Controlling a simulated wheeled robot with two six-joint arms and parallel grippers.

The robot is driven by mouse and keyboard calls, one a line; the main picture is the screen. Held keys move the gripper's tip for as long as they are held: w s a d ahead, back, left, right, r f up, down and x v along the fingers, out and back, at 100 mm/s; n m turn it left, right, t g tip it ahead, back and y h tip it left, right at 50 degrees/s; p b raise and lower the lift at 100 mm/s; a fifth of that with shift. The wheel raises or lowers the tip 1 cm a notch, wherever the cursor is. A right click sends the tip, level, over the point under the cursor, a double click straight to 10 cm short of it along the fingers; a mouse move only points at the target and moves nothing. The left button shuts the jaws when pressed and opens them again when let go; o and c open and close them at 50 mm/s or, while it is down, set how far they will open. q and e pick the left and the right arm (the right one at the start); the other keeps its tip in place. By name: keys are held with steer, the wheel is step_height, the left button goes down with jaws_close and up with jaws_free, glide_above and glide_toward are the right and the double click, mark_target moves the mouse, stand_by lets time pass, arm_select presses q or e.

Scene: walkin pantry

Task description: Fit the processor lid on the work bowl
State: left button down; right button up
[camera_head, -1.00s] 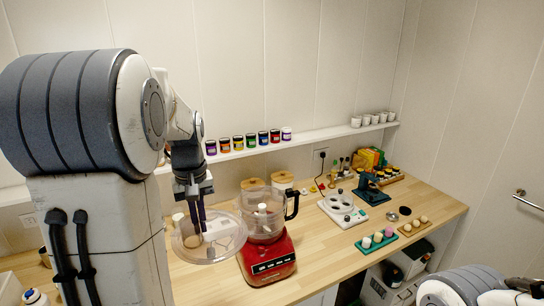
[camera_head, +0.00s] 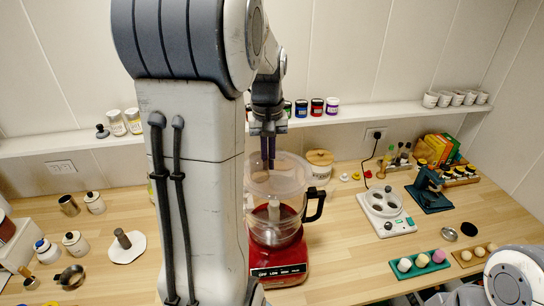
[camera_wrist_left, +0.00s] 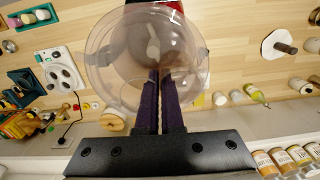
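The clear, round processor lid (camera_head: 290,172) hangs over the work bowl in the head view. My left gripper (camera_head: 268,166) is shut on it from above. In the wrist view the dark fingers (camera_wrist_left: 160,82) close together on the transparent lid (camera_wrist_left: 110,62). The clear work bowl (camera_head: 276,226) with its black handle stands on the red processor base (camera_head: 282,268). The lid appears above the bowl rim and roughly over it; the exact gap and alignment cannot be told. My left arm hides part of the counter left of the bowl. My right gripper is out of frame.
A wooden-lidded canister (camera_head: 319,168) stands close behind the bowl. A white hotplate-like unit (camera_head: 386,212) is to the right, with a teal egg tray (camera_head: 420,264). A shelf (camera_head: 390,113) with jars runs along the wall.

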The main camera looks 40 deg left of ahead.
mark_target(267, 178)
arm_select(q)
steer(key=shift+a, duration=0.2)
steer(key=shift+s+f+b, duration=0.15)
steer(key=shift+f+b, duration=1.65)
steer(key=shift+f, duration=1.1)
steer(key=shift+p, duration=0.35)
steer(key=shift+f+b, duration=0.75)
steer(key=shift+f, duration=0.3)
steer(key=c, duration=1)
jaws_free()
